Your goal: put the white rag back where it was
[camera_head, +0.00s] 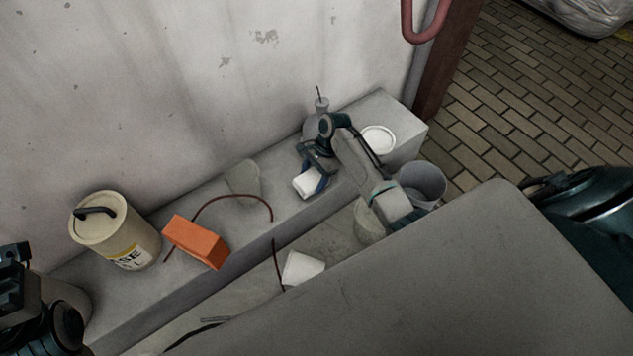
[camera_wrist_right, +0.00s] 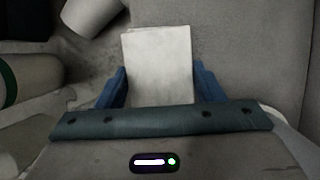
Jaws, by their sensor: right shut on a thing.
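The white rag (camera_head: 307,182) is a small folded pale block in the head view. My right gripper (camera_head: 311,184) is shut on it over the grey ledge. In the right wrist view the rag (camera_wrist_right: 158,66) sits between the blue fingers of the right gripper (camera_wrist_right: 158,88). Whether the rag touches the ledge is hard to tell. At the left edge of the head view part of my left arm shows dark, and its fingertips cannot be made out.
On the ledge (camera_head: 120,300) stand a beige canister (camera_head: 112,232), an orange brick (camera_head: 196,242) and a white dish (camera_head: 378,139). A dark red cable curves by the brick. A grey bucket (camera_head: 422,183) stands right of my right arm.

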